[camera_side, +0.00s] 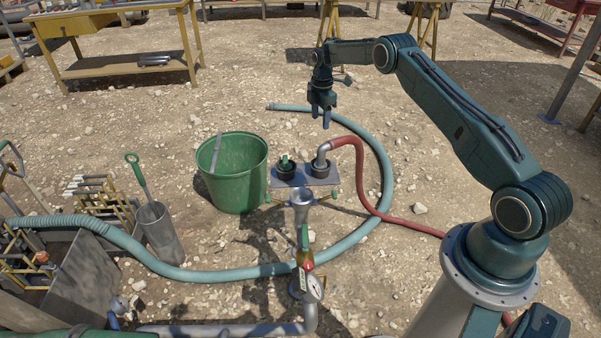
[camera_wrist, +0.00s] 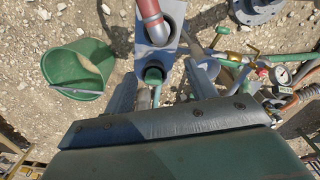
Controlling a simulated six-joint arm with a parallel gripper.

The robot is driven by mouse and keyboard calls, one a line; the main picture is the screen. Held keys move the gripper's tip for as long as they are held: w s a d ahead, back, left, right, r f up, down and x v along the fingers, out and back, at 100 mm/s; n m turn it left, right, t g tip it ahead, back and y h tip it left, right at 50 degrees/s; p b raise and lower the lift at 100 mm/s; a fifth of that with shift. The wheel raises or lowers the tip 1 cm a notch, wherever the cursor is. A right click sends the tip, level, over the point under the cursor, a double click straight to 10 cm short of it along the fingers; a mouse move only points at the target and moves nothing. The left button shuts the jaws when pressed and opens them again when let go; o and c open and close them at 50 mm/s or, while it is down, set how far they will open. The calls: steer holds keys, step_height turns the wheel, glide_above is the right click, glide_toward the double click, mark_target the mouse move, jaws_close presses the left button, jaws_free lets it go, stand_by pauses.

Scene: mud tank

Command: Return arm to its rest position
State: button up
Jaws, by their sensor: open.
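My gripper (camera_side: 320,118) hangs with its fingers pointing down, above and behind the small grey plate (camera_side: 304,178) in the side view. The fingers are apart and nothing shows between them. In the wrist view my gripper (camera_wrist: 152,100) has its two grey fingers on either side of a green-topped fitting (camera_wrist: 153,76), which lies below in the line of sight. The fitting also shows on the plate in the side view (camera_side: 285,163). A grey elbow with a red hose (camera_side: 347,143) stands on the plate's right end.
A green bucket (camera_side: 232,178) stands left of the plate. A teal hose (camera_side: 375,150) curves around on the gravel. A funnel and valve pipe with a gauge (camera_side: 313,288) stand in front. A metal tank (camera_side: 85,282) is at lower left, a yellow workbench (camera_side: 125,68) behind.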

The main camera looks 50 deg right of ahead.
steer(key=s+a+r+m, duration=0.1)
steer(key=a+r, duration=0.2)
steer(key=r, duration=0.3)
steer(key=s+a+r+m+t, duration=0.1)
steer(key=a+r, duration=0.2)
steer(key=r, duration=0.3)
steer(key=s+a+r+m, duration=0.1)
steer(key=a+r, duration=0.1)
steer(key=r, duration=0.4)
steer(key=s+a+r+m+t, duration=0.2)
steer(key=s+a+r+m, duration=0.1)
steer(key=s+a+r, duration=0.7)
steer(key=s+a+r+m, duration=0.2)
steer(key=s+a+r, duration=0.1)
steer(key=s, duration=0.3)
steer(key=s+a+r+m, duration=0.2)
steer(key=s+r, duration=0.1)
steer(key=s, duration=0.4)
steer(key=s+a+f+m+t, duration=0.1)
steer(key=s+a+f, duration=0.1)
steer(key=s, duration=0.5)
steer(key=s+a+f+m+t, duration=0.1)
steer(key=s+a+f+m, duration=0.1)
steer(key=s, duration=0.6)
steer(key=shift+s+a+f, duration=0.15)
steer(key=shift+a+f, duration=0.05)
